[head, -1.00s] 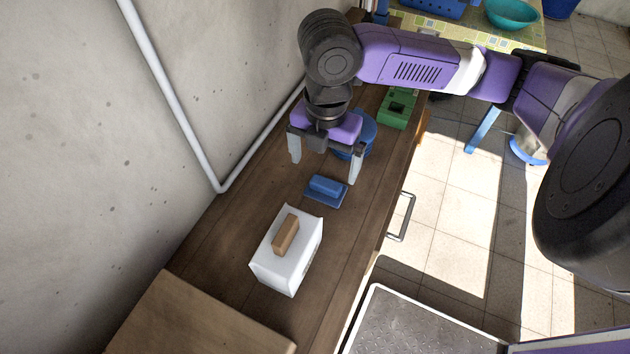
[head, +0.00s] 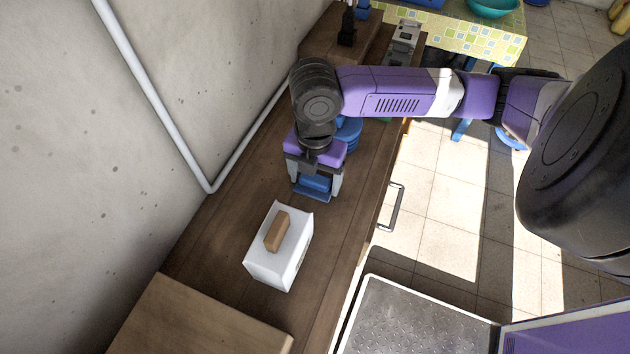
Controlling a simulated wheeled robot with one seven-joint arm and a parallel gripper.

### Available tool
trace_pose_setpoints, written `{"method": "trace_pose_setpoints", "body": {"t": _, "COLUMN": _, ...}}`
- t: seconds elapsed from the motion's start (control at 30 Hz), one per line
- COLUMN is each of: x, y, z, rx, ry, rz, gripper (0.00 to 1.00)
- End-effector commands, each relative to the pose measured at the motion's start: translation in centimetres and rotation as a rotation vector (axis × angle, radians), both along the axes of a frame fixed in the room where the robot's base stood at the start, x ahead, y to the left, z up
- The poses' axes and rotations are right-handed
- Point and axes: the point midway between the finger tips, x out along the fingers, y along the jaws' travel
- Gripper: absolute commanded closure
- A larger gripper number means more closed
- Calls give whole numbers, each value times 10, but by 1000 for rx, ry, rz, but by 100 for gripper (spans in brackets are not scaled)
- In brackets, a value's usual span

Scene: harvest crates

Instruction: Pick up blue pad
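The blue pad (head: 312,194) lies on the brown wooden counter, a flat base with a raised block on top. My gripper (head: 316,184) is lowered over it from above. One finger is at the left of the raised block and the other at the right, with little or no gap showing. I cannot tell whether the fingers press on it. The pad's far part is hidden under the gripper's purple body.
A white box (head: 270,265) with a small brown block (head: 278,231) on top stands nearer on the counter (head: 220,235). A round blue container (head: 348,133) is just behind my gripper. The wall and a white pipe (head: 165,120) run along the left.

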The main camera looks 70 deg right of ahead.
Motion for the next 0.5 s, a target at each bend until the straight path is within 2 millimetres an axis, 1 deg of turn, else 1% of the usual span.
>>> {"method": "trace_pose_setpoints", "body": {"t": 0.03, "x": 0, "y": 0, "z": 0, "rx": 0, "ry": 0, "rz": 0, "gripper": 35}}
{"method": "trace_pose_setpoints", "body": {"t": 0.17, "x": 0, "y": 0, "z": 0, "rx": 0, "ry": 0, "rz": 0, "gripper": 61}}
{"method": "trace_pose_setpoints", "body": {"t": 0.2, "x": 0, "y": 0, "z": 0, "rx": 0, "ry": 0, "rz": 0, "gripper": 69}}
{"method": "trace_pose_setpoints", "body": {"t": 0.23, "x": 0, "y": 0, "z": 0, "rx": 0, "ry": 0, "rz": 0, "gripper": 70}}
{"method": "trace_pose_setpoints", "body": {"t": 0.4, "x": 0, "y": 0, "z": 1, "rx": 0, "ry": 0, "rz": 0, "gripper": 70}}
{"method": "trace_pose_setpoints", "body": {"t": 0.5, "x": 1, "y": 0, "z": 7, "rx": -1, "ry": -2, "rz": 0, "gripper": 70}}
